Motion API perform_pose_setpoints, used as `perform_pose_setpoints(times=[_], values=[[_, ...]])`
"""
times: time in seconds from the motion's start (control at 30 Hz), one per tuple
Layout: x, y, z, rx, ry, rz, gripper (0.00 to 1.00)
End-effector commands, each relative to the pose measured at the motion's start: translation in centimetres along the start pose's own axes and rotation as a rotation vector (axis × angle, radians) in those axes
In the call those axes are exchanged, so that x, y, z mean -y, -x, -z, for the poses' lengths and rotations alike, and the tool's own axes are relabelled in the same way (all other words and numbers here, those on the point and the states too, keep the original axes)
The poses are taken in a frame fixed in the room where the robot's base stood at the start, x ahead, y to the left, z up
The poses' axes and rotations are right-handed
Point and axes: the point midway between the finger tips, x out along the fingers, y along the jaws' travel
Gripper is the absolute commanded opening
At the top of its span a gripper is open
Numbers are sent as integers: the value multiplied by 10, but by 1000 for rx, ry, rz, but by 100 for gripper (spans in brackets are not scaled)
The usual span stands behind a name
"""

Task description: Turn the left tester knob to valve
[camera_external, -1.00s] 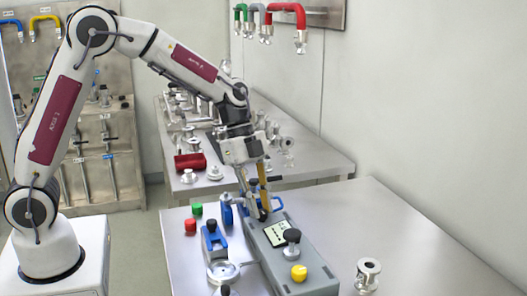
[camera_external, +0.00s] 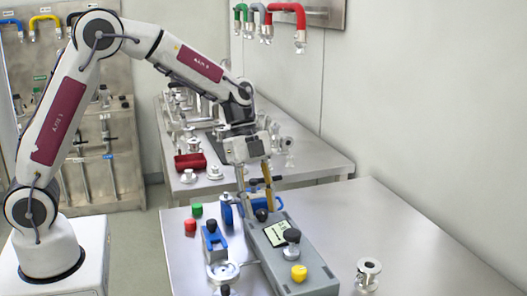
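The tester is a grey box (camera_external: 283,262) on the front table, with a pale display (camera_external: 276,233). One black knob (camera_external: 262,215) is at its far end and another black knob (camera_external: 292,236) is beside the display. The knob markings are too small to read. My gripper (camera_external: 258,208) points down over the far end of the tester. Its two fingers are apart, with the far black knob showing between or just in front of the tips. I cannot tell whether they touch it. Nothing is held up between them.
A yellow knob (camera_external: 299,272) is on the tester's near end. Left of the tester are a blue holder (camera_external: 214,243), a red cap (camera_external: 190,226), a green cap (camera_external: 197,210) and a round metal part (camera_external: 222,271). A metal fitting (camera_external: 368,273) stands to the right.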

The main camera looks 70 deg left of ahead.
Motion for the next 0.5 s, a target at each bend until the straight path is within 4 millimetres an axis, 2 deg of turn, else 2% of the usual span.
perform_pose_setpoints(times=[0.5], values=[[-1,0,1,-1,53,23,37]])
